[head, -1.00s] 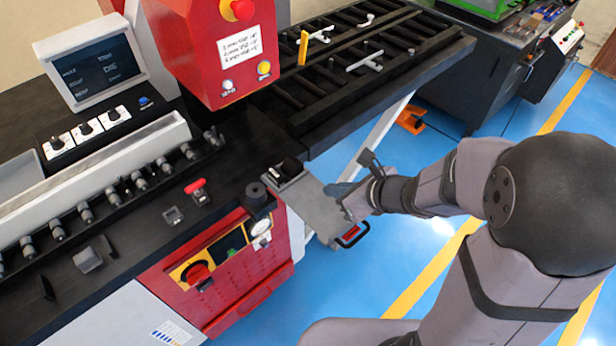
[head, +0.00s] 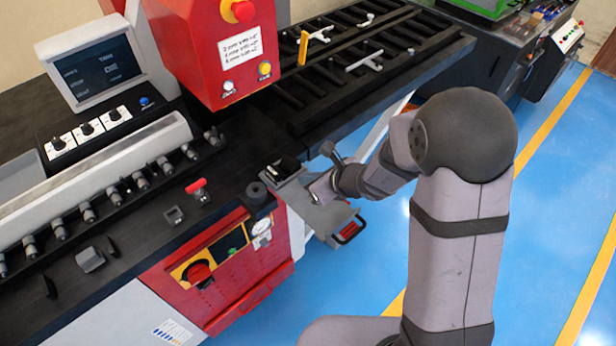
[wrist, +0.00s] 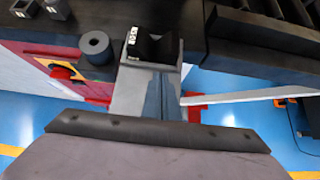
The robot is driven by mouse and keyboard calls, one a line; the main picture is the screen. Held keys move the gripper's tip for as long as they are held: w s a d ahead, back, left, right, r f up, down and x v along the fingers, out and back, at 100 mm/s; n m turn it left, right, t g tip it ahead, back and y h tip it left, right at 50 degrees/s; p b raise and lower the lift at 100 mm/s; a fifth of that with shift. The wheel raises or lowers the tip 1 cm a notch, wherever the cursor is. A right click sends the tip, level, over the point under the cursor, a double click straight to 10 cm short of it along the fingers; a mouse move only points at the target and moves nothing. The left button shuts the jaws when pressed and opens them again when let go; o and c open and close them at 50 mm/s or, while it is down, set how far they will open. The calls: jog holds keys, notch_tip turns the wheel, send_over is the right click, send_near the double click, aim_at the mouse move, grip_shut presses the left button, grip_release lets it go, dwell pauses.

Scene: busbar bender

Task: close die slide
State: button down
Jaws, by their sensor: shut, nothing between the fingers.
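The die slide (head: 340,219) is a grey plate sticking out from the right end of the bending machine. A black die block (head: 286,166) sits at its machine end. A red handle (head: 350,231) shows at its outer end. My gripper (head: 314,191) is shut and empty, over the slide between the die block and the handle. I cannot tell whether it touches the plate. In the wrist view the slide (wrist: 131,92) runs up to the die block (wrist: 152,46). My own wrist hides the lower part of that view.
A black round knob (head: 256,195) stands left of the slide. A red-and-yellow control panel (head: 205,262) is on the machine's front. A slatted black table (head: 350,70) extends behind. Blue floor (head: 545,215) is free to the right.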

dwell(0.3)
jog(key=w+a+p, duration=0.1)
jog(key=w+a, duration=0.7)
jog(key=shift+w+a+r, duration=0.1)
jog(key=shift+w+a, duration=0.15)
jog(key=shift+a, duration=0.05)
jog(key=w+a+p, duration=0.6)
jog(key=shift+w+a+r, duration=0.1)
jog(key=shift+w+a, duration=0.1)
jog(key=shift+w, duration=0.05)
jog(key=shift+w+a+f+p, duration=0.2)
jog(key=shift+w+a+p, duration=0.5)
jog(key=shift+p, duration=0.25)
jog(key=shift+s+d+f+b, duration=0.1)
jog(key=shift+d+b, duration=0.05)
jog(key=shift+b, duration=0.25)
jog(key=b, duration=0.2)
jog(key=s+d+b, duration=0.1)
jog(key=shift+s+d+f+b, duration=0.2)
jog(key=shift+d+b, duration=0.05)
jog(key=shift+b, duration=0.1)
jog(key=shift+s+d+b, duration=0.6)
jog(key=shift+s+b, duration=0.1)
jog(key=shift+b, duration=0.45)
jog(key=b+v, duration=0.1)
jog(key=v, duration=0.9)
jog(key=shift+r, duration=0.25)
